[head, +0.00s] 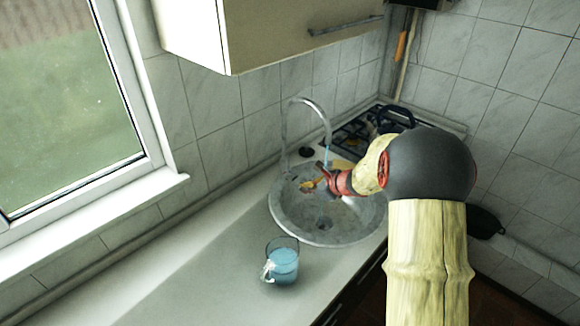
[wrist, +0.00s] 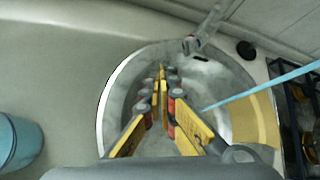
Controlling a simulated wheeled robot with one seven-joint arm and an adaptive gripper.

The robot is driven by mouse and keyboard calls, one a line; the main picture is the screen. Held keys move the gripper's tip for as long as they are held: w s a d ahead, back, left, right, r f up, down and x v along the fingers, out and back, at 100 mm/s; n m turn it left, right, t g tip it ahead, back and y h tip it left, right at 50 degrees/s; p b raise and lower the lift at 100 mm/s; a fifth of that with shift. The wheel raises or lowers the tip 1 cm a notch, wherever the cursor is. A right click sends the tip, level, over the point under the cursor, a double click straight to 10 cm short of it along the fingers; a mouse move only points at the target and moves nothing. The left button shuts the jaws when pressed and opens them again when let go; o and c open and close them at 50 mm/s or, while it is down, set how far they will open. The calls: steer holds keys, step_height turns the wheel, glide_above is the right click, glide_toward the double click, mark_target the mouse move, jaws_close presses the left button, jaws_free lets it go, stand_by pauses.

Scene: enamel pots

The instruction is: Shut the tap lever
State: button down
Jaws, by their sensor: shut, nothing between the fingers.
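The grey tap (head: 308,102) arches over the round metal sink (head: 350,232) in the head view. A thin blue stream (head: 327,156) falls from its spout, and the stream (wrist: 262,84) also crosses the wrist view into the sink. The foot of the tap (wrist: 206,32) stands at the sink's far rim in the wrist view, with a small red mark low on it. The lever is hard to tell apart from the tap body. My gripper (head: 308,185) is over the sink, shut and empty. In the wrist view its fingertips (wrist: 161,76) point towards the tap foot, apparently a little short of it.
A glass mug with blue contents (head: 283,262) stands on the counter in front of the sink. A gas hob with a dark pan (head: 396,118) lies beyond the sink. A wall cabinet (head: 270,35) hangs above. The counter at left is clear.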

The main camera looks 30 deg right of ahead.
steer(key=w+d+r+m+t+h, duration=0.1)
steer(key=w+d+r+m, duration=0.2)
steer(key=m, duration=0.1)
steer(key=m+b, duration=0.1)
steer(key=b, duration=0.1)
glide_toward(287, 166)
step_height(287, 166, down, 3)
steer(key=w, duration=0.2)
steer(key=shift+w+a+h+p, duration=0.3)
steer(key=shift+w+a, duration=0.1)
steer(key=shift+w, duration=0.35)
